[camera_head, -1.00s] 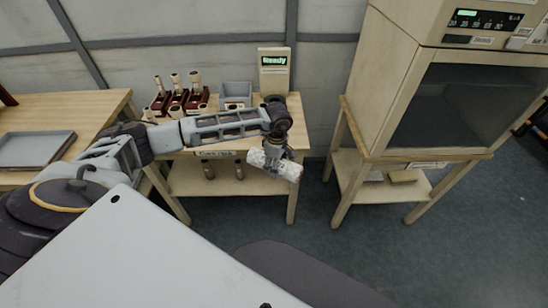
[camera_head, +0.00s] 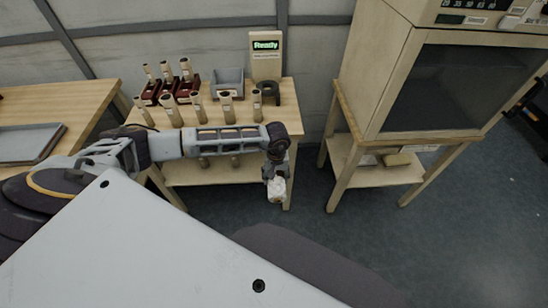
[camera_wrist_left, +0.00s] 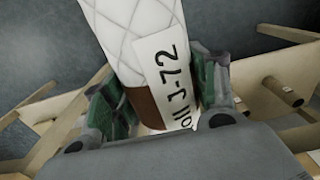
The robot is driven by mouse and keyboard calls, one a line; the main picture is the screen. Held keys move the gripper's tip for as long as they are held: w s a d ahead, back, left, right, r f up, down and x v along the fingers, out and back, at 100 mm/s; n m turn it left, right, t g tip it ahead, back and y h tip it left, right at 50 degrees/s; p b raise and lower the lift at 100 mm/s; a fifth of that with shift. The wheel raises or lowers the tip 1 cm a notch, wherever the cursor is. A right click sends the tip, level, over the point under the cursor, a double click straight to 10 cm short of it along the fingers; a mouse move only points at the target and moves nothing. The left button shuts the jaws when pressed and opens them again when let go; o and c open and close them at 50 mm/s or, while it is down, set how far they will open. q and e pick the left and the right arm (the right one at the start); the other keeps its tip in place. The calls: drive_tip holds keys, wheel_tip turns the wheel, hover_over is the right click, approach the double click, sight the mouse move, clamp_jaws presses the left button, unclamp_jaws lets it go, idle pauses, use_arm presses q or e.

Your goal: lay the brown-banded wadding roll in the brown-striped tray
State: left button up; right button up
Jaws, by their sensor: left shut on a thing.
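My left gripper (camera_head: 275,177) is shut on a white quilted wadding roll (camera_head: 277,190), held in the air in front of the small wooden table's right end. In the left wrist view the roll (camera_wrist_left: 125,35) sits between the fingers, with a brown band (camera_wrist_left: 146,104) and a white label reading in part "J-72". Part of the band is hidden by the label and gripper. A shallow grey tray (camera_head: 60,128) lies on the left table; I cannot make out a brown stripe on it. My right gripper is not in view.
The small table (camera_head: 274,119) carries dark red holders (camera_head: 170,86), several upright tan cylinders, a grey bin (camera_head: 228,76), a dark ring-shaped object (camera_head: 268,87) and a "Ready" display (camera_head: 265,58). A large oven-like cabinet (camera_head: 368,80) stands right. Floor between is open.

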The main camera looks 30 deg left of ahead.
sight(279, 189)
use_arm(q)
drive_tip(key=f+m, duration=0.1)
drive_tip(key=s+d+f+m, duration=0.1)
drive_tip(key=m, duration=0.1)
drive_tip(key=shift+s+d, duration=0.2)
drive_tip(key=shift+s, duration=0.1)
drive_tip(key=m, duration=0.1)
drive_tip(key=s+d+f+m, duration=0.1)
drive_tip(key=shift+f+m, duration=0.25)
drive_tip(key=shift+m, duration=0.15)
drive_tip(key=shift+s+d+f+m, duration=0.1)
drive_tip(key=shift+s+f+m, duration=0.05)
drive_tip(key=shift+m, duration=0.15)
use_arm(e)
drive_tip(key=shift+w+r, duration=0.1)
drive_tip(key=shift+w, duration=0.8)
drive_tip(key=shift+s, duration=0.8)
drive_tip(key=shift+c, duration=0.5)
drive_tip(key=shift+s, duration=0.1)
use_arm(q)
drive_tip(key=shift+d, duration=0.15)
